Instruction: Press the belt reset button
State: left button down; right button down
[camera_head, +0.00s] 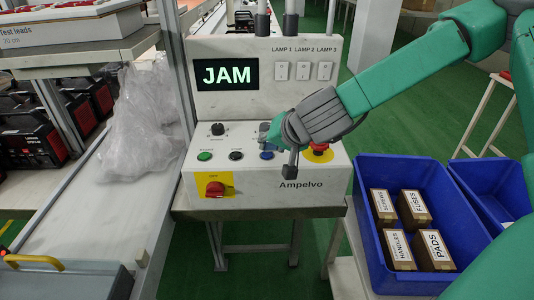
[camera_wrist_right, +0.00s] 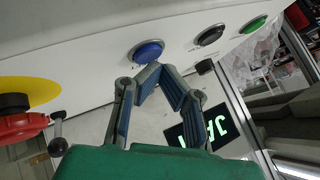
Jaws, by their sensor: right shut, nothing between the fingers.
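A white control box (camera_head: 290,188) marked Ampelvo carries a row of buttons: green (camera_head: 204,155), black (camera_head: 236,155) and blue (camera_head: 267,154). I cannot read the small labels, so I cannot tell which is the belt reset button. My right gripper (camera_head: 269,143) is shut and empty, right at the blue button. In the right wrist view its fingertips (camera_wrist_right: 149,73) meet beside the blue button (camera_wrist_right: 148,51); I cannot tell if they touch it. The display (camera_head: 227,74) behind reads JAM. My left gripper is not in view.
A red stop button (camera_head: 318,148) on yellow sits right of the blue button, close under my right wrist. A red rotary switch (camera_head: 215,189) is on the front face. A blue crate (camera_head: 375,240) with several boxes stands right. Crumpled clear plastic (camera_head: 140,125) lies left.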

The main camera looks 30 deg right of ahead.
aim_at(268, 154)
jog(key=shift+f, duration=0.45)
dwell(0.6)
jog(key=shift+r+p, duration=0.85)
jog(key=shift+p, duration=0.05)
notch_tip(268, 154, up, 5)
jog(key=p, duration=0.5)
jog(key=shift+r+p, duration=0.1)
jog(key=shift+p, duration=0.2)
